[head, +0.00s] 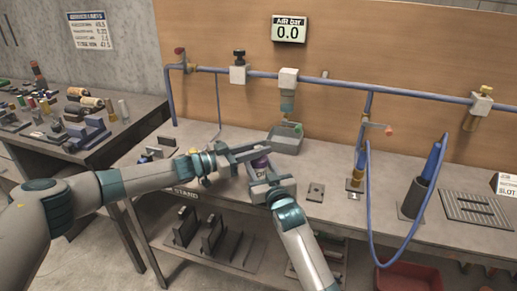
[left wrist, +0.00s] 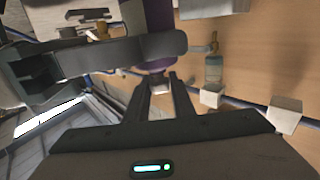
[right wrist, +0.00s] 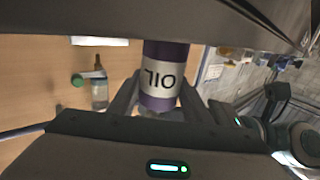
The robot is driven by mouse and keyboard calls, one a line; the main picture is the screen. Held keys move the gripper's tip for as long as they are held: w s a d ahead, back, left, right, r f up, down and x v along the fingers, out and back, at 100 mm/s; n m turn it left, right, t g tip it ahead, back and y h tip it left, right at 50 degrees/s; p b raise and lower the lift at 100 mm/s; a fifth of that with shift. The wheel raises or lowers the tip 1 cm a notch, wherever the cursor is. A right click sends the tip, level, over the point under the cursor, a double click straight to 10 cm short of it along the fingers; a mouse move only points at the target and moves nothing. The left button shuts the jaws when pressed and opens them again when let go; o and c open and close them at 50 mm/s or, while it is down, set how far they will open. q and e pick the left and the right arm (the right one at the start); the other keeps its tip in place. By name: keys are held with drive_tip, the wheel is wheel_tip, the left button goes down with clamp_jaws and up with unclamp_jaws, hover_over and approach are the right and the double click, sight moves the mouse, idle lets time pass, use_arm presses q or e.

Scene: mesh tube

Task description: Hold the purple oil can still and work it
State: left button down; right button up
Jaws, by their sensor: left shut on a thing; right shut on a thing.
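The purple oil can (head: 260,163) is mostly hidden between my grippers over the bench in the head view. In the right wrist view its white band with the letters OIL (right wrist: 160,82) appears upside down. My right gripper (right wrist: 160,108) is shut on the can, one finger on each side. My left gripper (head: 265,149) reaches in from the left at the can's top. In the left wrist view its fingers (left wrist: 161,84) close around a small pale part by the purple body (left wrist: 158,64). Which part it grips is unclear.
A grey tray (head: 286,142) stands behind the can. A blue air pipe (head: 330,84) runs along the wall, under a display reading 0.0 (head: 289,30). A blue hose (head: 371,210) loops down at the right. A cluttered side bench (head: 70,125) is at the left.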

use_arm(q)
drive_tip(key=shift+s+d+f+n+t+y, duration=0.15)
drive_tip(key=shift+n+t+y, duration=0.5)
drive_tip(key=shift+t, duration=0.35)
drive_tip(key=shift+d+n+t+y, duration=0.15)
drive_tip(key=shift+n+t+y, duration=0.1)
drive_tip(key=shift+n+t, duration=0.3)
drive_tip(key=shift+d+r+n+t+y, duration=0.1)
drive_tip(key=shift+d+n+t+y, duration=0.05)
drive_tip(key=shift+n+t+y, duration=0.5)
drive_tip(key=shift+d+r+n+t+y, duration=0.15)
drive_tip(key=shift+n+t+y, duration=0.25)
drive_tip(key=shift+t, duration=0.3)
drive_tip(key=shift+a+r+n+t+y, duration=0.1)
drive_tip(key=shift+a+n+t+y, duration=0.05)
drive_tip(key=shift+n+t+y, duration=1.35)
drive_tip(key=shift+a+y, duration=0.1)
drive_tip(key=shift+y, duration=0.45)
drive_tip(key=shift+a+y, duration=0.15)
drive_tip(key=shift+y, duration=0.15)
drive_tip(key=c, duration=1.5)
unclamp_jaws()
drive_tip(key=shift+a, duration=0.1)
